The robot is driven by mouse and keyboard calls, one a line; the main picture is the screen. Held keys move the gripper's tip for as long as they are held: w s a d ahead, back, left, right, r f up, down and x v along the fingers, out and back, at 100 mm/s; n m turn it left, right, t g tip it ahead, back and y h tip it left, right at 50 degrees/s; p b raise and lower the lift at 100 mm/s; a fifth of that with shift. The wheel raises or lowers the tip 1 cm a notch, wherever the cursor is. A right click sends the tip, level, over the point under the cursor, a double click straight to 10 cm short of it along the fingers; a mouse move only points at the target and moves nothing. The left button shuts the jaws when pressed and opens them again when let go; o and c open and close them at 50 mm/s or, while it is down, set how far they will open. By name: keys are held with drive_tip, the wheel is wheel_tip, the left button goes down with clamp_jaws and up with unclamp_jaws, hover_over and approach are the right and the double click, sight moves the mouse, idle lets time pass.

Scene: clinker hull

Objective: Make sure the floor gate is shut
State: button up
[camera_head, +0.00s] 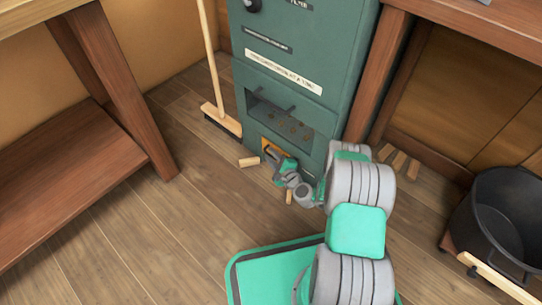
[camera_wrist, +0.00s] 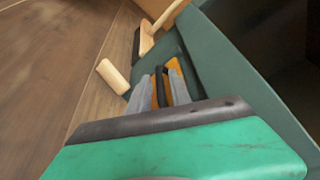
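The floor gate appears to be the orange plate (camera_head: 267,146) low on the front of the green cabinet (camera_head: 290,80). In the wrist view the orange plate (camera_wrist: 178,68) carries a dark upright handle (camera_wrist: 160,87). My gripper (camera_head: 274,156) reaches down to it. In the wrist view my grey fingers (camera_wrist: 159,88) stand on either side of the handle, with orange showing between, so they look open around it. My gripper hides much of the plate. I cannot tell whether the gate is fully shut.
Small wooden blocks (camera_head: 249,162) lie on the floor by the cabinet; one also shows in the wrist view (camera_wrist: 113,76). A broom (camera_head: 222,118) leans at the left. A wooden bench (camera_head: 70,170) stands left, a black bucket (camera_head: 500,225) right. The middle floor is clear.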

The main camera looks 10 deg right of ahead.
clamp_jaws()
idle(1.1)
